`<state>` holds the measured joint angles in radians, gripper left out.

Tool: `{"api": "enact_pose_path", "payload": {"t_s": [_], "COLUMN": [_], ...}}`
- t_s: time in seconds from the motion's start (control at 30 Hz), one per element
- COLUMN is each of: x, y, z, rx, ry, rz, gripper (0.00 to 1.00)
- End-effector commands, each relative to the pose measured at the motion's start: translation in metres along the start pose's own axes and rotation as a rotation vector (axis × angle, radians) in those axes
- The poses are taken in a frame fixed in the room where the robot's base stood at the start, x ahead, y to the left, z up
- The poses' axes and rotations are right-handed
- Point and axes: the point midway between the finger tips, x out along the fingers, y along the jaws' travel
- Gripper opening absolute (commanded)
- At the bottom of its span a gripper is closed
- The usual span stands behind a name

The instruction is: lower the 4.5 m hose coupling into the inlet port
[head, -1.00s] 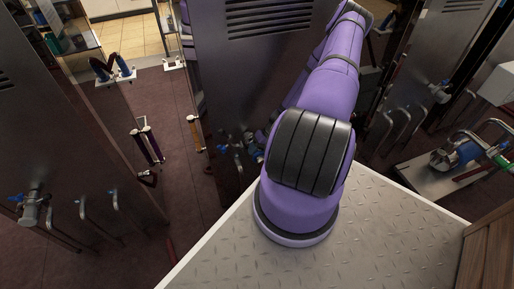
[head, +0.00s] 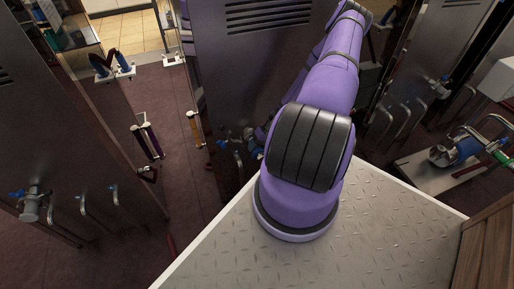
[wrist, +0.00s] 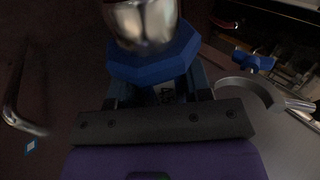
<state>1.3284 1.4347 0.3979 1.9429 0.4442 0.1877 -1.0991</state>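In the wrist view a coupling with a blue collar (wrist: 155,62) and a shiny metal end (wrist: 145,20) sits between the fingers of my gripper (wrist: 160,88). A partly covered label like "4.5" shows just below the collar. The gripper is closed around it, and the coupling's far end runs out of the top of the picture. In the head view my arm bends down behind itself, and a small blue and grey part (head: 251,146) shows beside the dark cabinet; I cannot tell if it is the coupling. I cannot make out the inlet port in either view.
A blue valve handle (wrist: 253,61) and a curved chrome pipe (wrist: 255,88) lie right of the gripper; another bent pipe (wrist: 18,105) is at left. Metal cabinets with pipes (head: 85,205) stand on both sides.

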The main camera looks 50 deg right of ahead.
Motion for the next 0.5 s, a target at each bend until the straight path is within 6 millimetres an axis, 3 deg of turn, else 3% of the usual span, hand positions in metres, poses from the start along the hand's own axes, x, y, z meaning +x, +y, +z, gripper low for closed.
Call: {"api": "enact_pose_path", "payload": {"t_s": [0.1,0.13,0.5], "x": [-0.003,-0.007,-0.074], "y": [0.005,0.005,0.002], "z": [0.004,0.004,0.002], "rx": [0.007,0.007,0.001], "ry": [-0.003,-0.003,0.003], "rz": [0.007,0.008,0.003], "gripper": [0.65,0.75,0.75]}}
